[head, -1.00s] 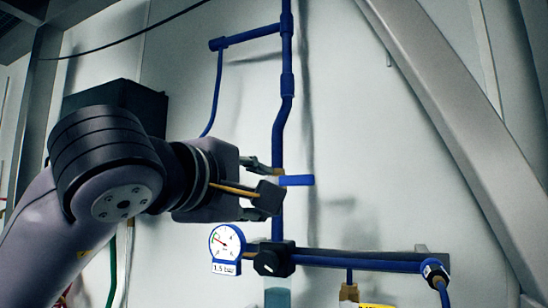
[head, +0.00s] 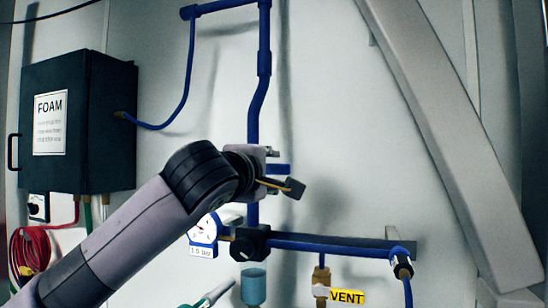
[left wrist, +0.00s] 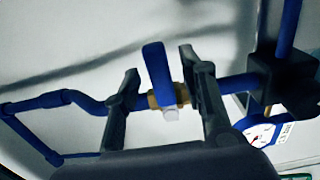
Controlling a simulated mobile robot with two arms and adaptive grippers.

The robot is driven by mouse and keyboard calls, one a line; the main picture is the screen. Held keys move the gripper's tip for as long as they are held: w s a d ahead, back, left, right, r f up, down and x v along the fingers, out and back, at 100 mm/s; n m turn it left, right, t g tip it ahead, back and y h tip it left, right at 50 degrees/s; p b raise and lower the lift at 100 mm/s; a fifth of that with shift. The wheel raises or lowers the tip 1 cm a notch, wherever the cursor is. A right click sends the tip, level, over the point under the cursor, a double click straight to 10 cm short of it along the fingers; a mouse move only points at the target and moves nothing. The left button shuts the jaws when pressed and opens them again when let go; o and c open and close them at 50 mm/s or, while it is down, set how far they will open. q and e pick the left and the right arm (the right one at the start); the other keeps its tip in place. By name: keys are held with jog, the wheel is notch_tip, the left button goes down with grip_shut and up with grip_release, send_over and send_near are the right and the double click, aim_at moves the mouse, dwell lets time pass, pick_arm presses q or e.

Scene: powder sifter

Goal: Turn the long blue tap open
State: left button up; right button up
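The long blue tap has a flat blue lever (head: 281,169) that sticks out to the right of the upright blue pipe in the head view. In the left wrist view the lever (left wrist: 156,72) stands out crosswise from the pipe, at a brass valve body (left wrist: 172,96). My left gripper (head: 284,171) is at the tap, with its dark fingers apart. In the left wrist view the left gripper (left wrist: 160,64) has one finger on each side of the lever, with visible gaps. It holds nothing. My right gripper is not in view.
A pressure gauge (head: 203,231) and dark regulator (head: 250,244) sit just below the gripper. A horizontal blue pipe (head: 330,247) runs right, above a yellow VENT label (head: 347,296). A black FOAM box (head: 110,125) is at left; a slanted grey beam (head: 440,130) is at right.

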pick_arm(q)
jog(key=shift+x, duration=0.95)
grip_shut()
